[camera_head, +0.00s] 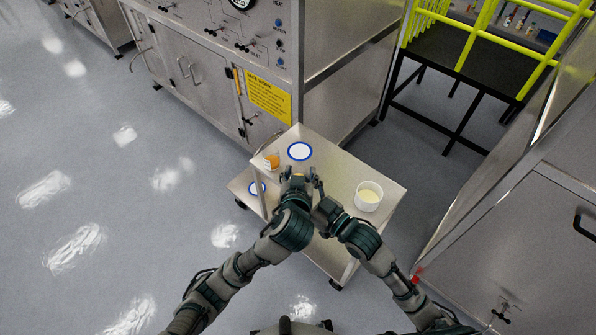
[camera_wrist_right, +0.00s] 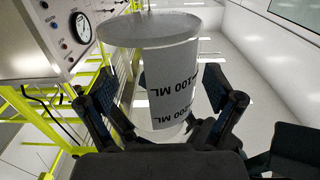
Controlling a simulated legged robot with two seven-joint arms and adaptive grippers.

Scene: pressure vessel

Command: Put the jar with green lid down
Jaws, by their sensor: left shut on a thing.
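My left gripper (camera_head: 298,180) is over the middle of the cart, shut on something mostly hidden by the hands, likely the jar. My right gripper (camera_head: 318,199) is close beside it; its two fingers are spread in the right wrist view (camera_wrist_right: 168,100). A clear jar with "100 ML" print (camera_wrist_right: 168,70) stands between these fingers in that view, with a gap on the right side. No green lid shows in either view, so I cannot tell which jar this is. Whether the jar touches the cart is hidden.
The steel cart (camera_head: 335,165) carries a white tub (camera_head: 369,195) with pale yellow contents on the right, a blue-rimmed white lid (camera_head: 299,151) at the back and an orange jar (camera_head: 271,161) at the left. Steel cabinets (camera_head: 200,75) stand behind.

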